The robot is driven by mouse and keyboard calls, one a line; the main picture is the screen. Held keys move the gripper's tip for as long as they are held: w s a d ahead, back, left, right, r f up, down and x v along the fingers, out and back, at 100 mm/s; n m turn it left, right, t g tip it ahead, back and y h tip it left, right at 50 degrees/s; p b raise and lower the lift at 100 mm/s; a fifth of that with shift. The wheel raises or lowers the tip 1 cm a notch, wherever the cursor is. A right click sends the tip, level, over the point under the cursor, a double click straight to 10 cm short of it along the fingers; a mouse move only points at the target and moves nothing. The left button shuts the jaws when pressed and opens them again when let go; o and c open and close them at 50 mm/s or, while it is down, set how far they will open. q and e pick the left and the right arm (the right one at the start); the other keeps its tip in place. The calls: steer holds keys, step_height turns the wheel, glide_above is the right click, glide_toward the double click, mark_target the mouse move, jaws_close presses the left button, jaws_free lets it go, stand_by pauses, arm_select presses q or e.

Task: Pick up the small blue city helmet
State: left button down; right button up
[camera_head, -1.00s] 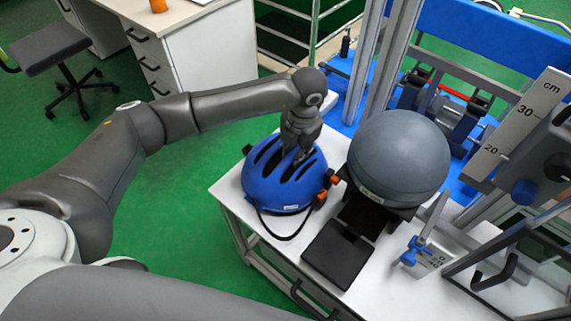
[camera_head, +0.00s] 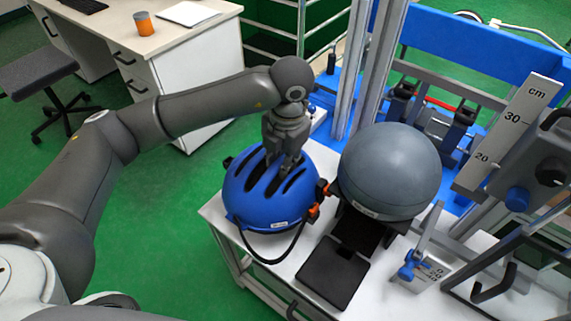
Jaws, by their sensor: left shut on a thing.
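The blue city helmet (camera_head: 262,200) has dark vent slots and a black strap hanging at its front. It is at the left end of the white table (camera_head: 303,252), partly past the table's left edge. I cannot tell clearly whether it touches the table. My left gripper (camera_head: 281,165) points down onto the helmet's top and is shut on it at the vents; its fingertips are partly hidden in the slots. My right gripper is not in view.
A grey ball-like headform (camera_head: 390,170) stands close to the right of the helmet. A black plate (camera_head: 333,272) lies in front of it. A blue clamp (camera_head: 410,264), metal posts (camera_head: 360,65) and a cm scale (camera_head: 508,132) stand around.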

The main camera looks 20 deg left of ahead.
arm_select(q)
steer(key=s+r+b, duration=0.1)
steer(key=s+r, duration=0.5)
steer(key=s, duration=0.4)
steer(key=shift+s+d, duration=0.15)
steer(key=shift+s, duration=0.1)
steer(key=shift+f, duration=0.1)
